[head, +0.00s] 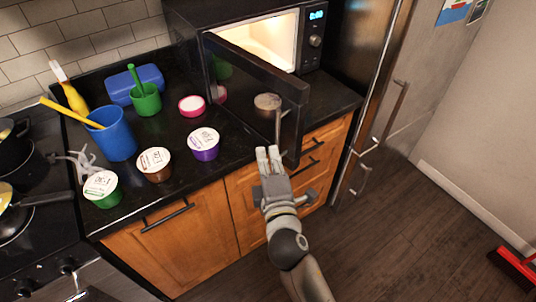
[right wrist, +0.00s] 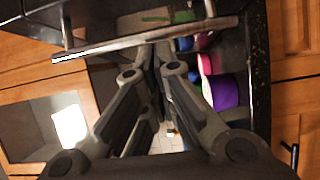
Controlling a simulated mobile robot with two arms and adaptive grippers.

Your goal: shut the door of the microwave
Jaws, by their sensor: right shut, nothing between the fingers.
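The microwave (head: 262,14) stands on the dark counter at the top middle of the head view, with its lit interior showing. Its black door (head: 250,75) hangs wide open, swung out toward me over the counter's front edge. The metal door handle (head: 277,128) is on the door near its free edge; it also crosses the right wrist view as a bar (right wrist: 110,48). My right gripper (head: 267,153) is shut and empty, its fingertips close to the handle's lower end. In the right wrist view the fingertips (right wrist: 155,55) overlap the bar; I cannot tell if they touch. My left gripper is out of view.
Several pods, including a purple one (head: 204,145) and a brown one (head: 155,164), sit left of the door. A blue cup (head: 110,134) and a green cup (head: 146,99) stand farther left. The fridge (head: 365,80) is at the right.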

